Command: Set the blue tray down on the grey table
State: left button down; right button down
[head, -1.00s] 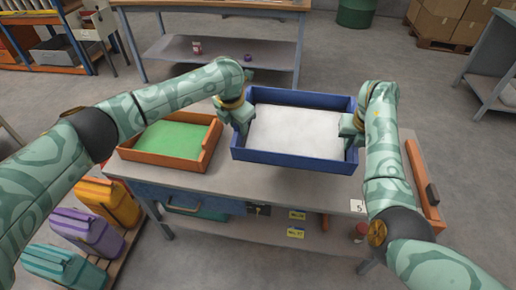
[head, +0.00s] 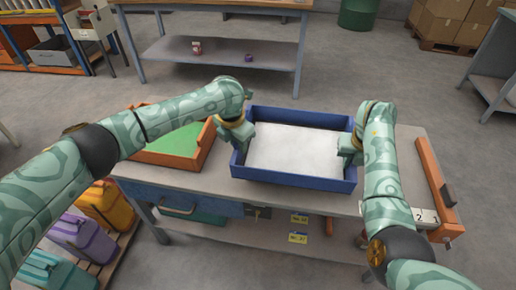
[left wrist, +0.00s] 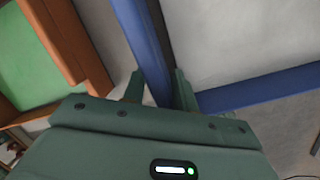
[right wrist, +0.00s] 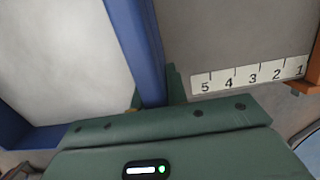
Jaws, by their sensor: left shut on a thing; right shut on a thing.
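The blue tray (head: 292,176) has a pale white inside and looks level over the front middle of the grey table (head: 205,185). I cannot tell whether its underside touches the tabletop. My left gripper (head: 245,137) is shut on the tray's left wall; the left wrist view shows that blue wall (left wrist: 143,45) between the fingers. My right gripper (head: 346,147) is shut on the right wall, which also runs between the fingers in the right wrist view (right wrist: 137,50). The tray hides the tabletop beneath it.
An orange tray with a green inside (head: 172,160) stands on the table at the left, close to the blue tray. An orange bar (head: 432,185) and a white numbered strip (right wrist: 250,76) lie at the table's right end.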

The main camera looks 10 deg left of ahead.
pick_arm(q)
jog(key=shift+a+f, duration=0.25)
jog(key=shift+f, duration=0.4)
pick_arm(e)
jog(key=shift+w+d+f, duration=0.1)
jog(key=shift+d+f, duration=0.1)
jog(key=shift+f, duration=0.35)
pick_arm(q)
jog(key=shift+r, duration=0.1)
